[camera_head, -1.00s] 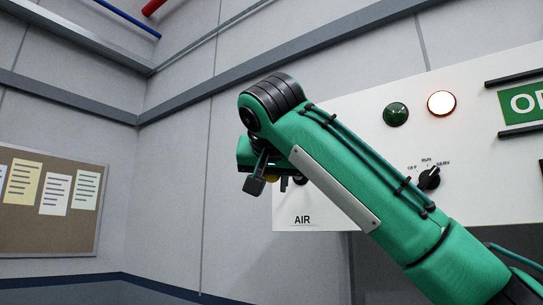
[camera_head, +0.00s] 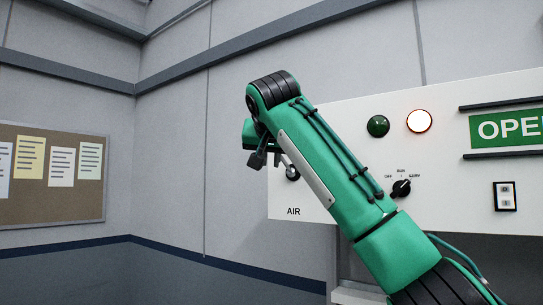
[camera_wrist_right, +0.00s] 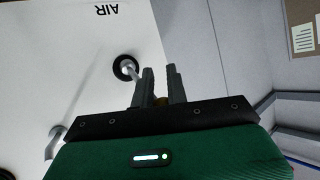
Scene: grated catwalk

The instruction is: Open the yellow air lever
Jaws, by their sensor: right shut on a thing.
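The air lever shows in the right wrist view as a short metal shaft (camera_wrist_right: 133,75) coming out of a round black hub (camera_wrist_right: 125,66) on the white panel. A little yellow (camera_wrist_right: 160,101) shows deep between the fingers of my right gripper (camera_wrist_right: 159,72); the rest of the lever's end is hidden. The right gripper is shut on it. In the head view the right gripper (camera_head: 266,159) is at the panel's left edge, beside the hub (camera_head: 292,173) and above the word AIR. My own right arm covers part of the panel. My left gripper is in neither view.
The white panel (camera_head: 335,120) carries a green lamp (camera_head: 378,126), a lit white lamp (camera_head: 419,121), a black rotary switch (camera_head: 401,188), a small switch (camera_head: 505,196) and a green sign (camera_head: 508,128). A notice board (camera_head: 50,205) hangs on the left wall. The space left of the panel is open.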

